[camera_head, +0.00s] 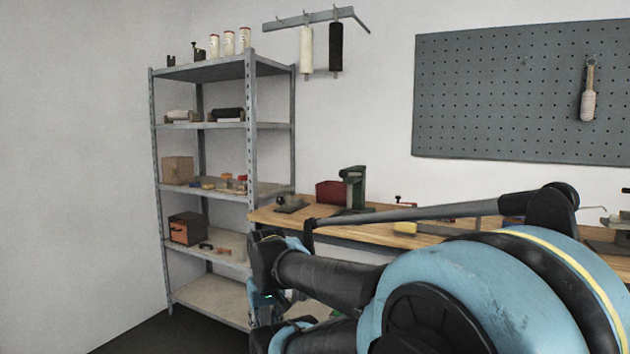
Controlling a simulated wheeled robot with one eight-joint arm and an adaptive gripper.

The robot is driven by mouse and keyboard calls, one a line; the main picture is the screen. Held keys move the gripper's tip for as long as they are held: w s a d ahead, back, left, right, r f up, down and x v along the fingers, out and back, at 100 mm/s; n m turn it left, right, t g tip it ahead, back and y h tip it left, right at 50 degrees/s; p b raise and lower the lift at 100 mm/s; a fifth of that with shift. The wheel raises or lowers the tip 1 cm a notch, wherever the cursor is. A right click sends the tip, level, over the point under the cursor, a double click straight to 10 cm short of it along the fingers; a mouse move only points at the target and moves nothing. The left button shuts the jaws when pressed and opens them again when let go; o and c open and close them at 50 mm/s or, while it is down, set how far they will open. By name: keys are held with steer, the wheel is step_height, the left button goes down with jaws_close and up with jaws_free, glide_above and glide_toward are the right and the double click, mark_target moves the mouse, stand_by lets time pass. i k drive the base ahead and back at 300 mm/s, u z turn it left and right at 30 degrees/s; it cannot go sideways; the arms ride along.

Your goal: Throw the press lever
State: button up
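My blue and black arm (480,290) fills the lower right of the view, in front of the bench. My gripper's fingers cannot be made out, and nothing is seen held. A long grey rod (410,214) crosses above my arm in front of the bench; I cannot tell what it belongs to.
A metal shelf (249,150) with boxes stands left. Floor shows at lower left.

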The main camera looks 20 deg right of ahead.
mark_target(344, 173)
steer(key=u, duration=0.25)
steer(key=k, duration=0.95)
steer(key=z, duration=1)
steer(key=i, duration=1)
steer(key=u, duration=0.05)
